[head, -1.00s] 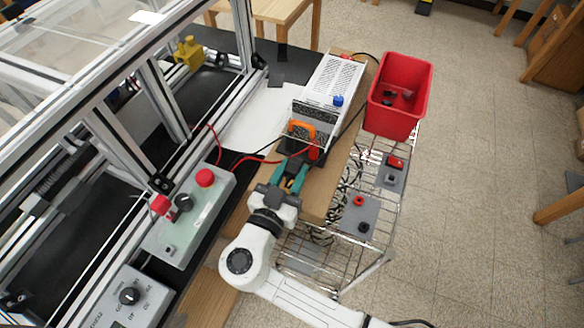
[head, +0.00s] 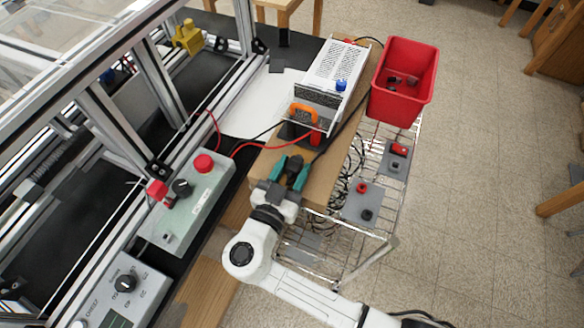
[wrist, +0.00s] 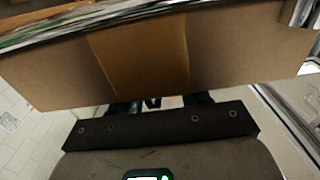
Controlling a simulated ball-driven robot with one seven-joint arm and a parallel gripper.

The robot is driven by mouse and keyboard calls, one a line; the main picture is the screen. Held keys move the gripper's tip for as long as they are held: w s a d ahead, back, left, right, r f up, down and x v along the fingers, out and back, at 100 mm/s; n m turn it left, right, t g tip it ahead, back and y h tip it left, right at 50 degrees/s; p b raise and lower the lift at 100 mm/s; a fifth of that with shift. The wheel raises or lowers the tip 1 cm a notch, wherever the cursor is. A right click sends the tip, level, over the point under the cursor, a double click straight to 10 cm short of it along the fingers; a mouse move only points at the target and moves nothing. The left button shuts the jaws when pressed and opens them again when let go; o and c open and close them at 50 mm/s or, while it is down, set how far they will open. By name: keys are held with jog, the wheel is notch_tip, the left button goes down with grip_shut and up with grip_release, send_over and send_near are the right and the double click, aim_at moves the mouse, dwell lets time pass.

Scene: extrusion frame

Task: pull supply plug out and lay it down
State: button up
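My gripper (head: 290,172), with teal fingers, is closed around a black supply plug (head: 291,165); its dark body shows between the fingers. A black cable runs from there up and right along the supply. The power supply (head: 333,75) is a white perforated box with an orange part (head: 303,112) at its near end.
A red bin (head: 403,80) stands right of the supply. A wire rack (head: 335,235) with grey plates is below right. A control box with red button (head: 204,163) and an aluminium frame (head: 120,130) are at left. A red wire (head: 270,145) crosses the board. Some bare board lies around the gripper.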

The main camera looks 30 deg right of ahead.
jog(key=o, duration=0.3)
jog(key=shift+b+v, duration=1.95)
jog(key=shift+v, duration=3.5)
